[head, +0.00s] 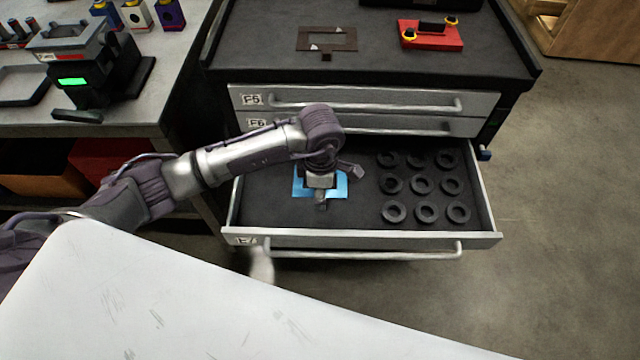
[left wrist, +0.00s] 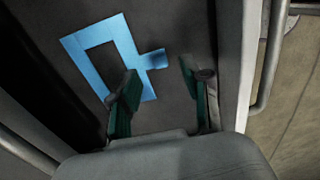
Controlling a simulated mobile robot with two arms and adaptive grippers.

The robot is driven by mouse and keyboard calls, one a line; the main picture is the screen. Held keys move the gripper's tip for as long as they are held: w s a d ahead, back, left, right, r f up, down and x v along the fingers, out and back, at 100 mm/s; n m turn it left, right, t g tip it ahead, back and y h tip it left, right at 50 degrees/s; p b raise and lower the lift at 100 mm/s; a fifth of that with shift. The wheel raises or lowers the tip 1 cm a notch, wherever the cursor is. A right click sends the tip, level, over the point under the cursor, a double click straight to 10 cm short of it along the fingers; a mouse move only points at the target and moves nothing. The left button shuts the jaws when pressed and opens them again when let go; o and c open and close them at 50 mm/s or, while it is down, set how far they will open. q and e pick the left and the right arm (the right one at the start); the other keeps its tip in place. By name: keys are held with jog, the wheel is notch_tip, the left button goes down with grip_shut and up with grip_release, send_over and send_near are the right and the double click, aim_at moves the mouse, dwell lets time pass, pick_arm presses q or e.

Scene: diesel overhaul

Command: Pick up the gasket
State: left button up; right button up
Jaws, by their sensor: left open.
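The gasket, a flat light-blue rectangular frame with a small side tab, lies in the open drawer; its blue edge (head: 300,187) shows in the head view under my left gripper (head: 338,188). In the left wrist view the gasket (left wrist: 88,44) lies flat on the dark drawer floor. My left gripper (left wrist: 157,90) is open there, pointing down. One finger overlaps the frame's near side in the picture, and the tab lies between the two fingers. I cannot tell how high the fingertips are above the gasket. My right gripper is in neither view.
The open drawer's front wall (head: 370,241) stands close to my left gripper. Several black rings (head: 424,184) lie in the drawer's right half. On the cabinet top are a brown frame-shaped plate (head: 311,39) and a red block (head: 430,40). A workbench stands at left.

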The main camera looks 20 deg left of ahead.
pick_arm(q)
notch_tip(320, 180, down, 4)
jog(key=shift+r+p, duration=0.1)
jog(key=shift+p, duration=0.3)
jog(key=shift+f, duration=0.45)
jog(key=c, duration=0.8)
grip_shut()
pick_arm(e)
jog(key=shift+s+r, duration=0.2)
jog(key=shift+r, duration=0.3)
